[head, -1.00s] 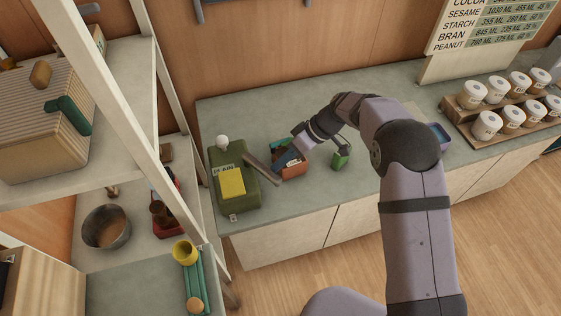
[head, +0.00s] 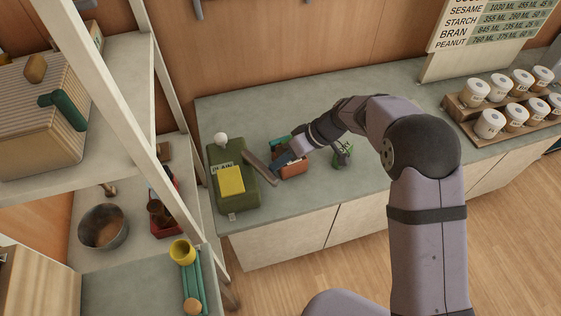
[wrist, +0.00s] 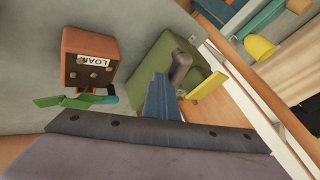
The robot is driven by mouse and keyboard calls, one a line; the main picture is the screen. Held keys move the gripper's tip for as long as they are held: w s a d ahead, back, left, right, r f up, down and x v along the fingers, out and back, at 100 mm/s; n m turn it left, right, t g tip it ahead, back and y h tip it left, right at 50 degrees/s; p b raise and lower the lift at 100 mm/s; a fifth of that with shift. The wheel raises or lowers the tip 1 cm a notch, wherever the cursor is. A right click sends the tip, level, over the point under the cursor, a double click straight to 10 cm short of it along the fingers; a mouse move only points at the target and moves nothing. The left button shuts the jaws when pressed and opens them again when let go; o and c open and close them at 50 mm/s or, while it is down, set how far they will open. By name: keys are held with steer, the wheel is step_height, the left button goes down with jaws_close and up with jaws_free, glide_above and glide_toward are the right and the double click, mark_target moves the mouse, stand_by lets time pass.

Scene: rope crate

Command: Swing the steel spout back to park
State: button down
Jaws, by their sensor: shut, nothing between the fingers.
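The steel spout (head: 262,169) is a grey bar reaching from the green box-shaped dispenser (head: 218,198) toward the lower right over the counter. It also shows in the wrist view (wrist: 180,70), foreshortened, with a dark rounded end. My gripper (head: 275,167) has blue fingers, closed together and empty, beside the spout on its right. In the wrist view the shut fingers (wrist: 158,82) lie just left of the spout; I cannot tell whether they touch it. The dispenser carries a yellow panel (head: 231,181) and a white knob (head: 221,139).
An orange-brown block labelled LOAN (wrist: 90,55) stands close to my gripper. A small green container (head: 343,156) stands to its right. A white shelf post (head: 125,115) rises left of the counter. Labelled jars (head: 490,123) fill the right end; the counter between is mostly clear.

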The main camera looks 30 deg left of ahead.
mark_target(269, 174)
steer(key=b, duration=0.1)
steer(key=s+b, duration=0.1)
steer(key=s+m+b, duration=0.1)
steer(key=b, duration=0.1)
steer(key=shift+s+a+f+t, duration=0.1)
steer(key=shift+f+t, duration=0.15)
steer(key=shift+t, duration=0.05)
steer(key=shift+s+a+m+t+b, duration=0.15)
steer(key=shift+s+m+t+b, duration=0.35)
steer(key=shift+s+m+b, duration=0.5)
steer(key=shift+s+a+r+b, duration=0.2)
steer(key=shift+s+b, duration=0.05)
steer(key=shift+b, duration=0.6)
steer(key=shift+s+n, duration=0.1)
steer(key=shift+n, duration=0.2)
steer(key=w+d+r+b, duration=0.3)
steer(key=d+r, duration=0.5)
steer(key=d, duration=0.1)
steer(key=shift+w, duration=0.4)
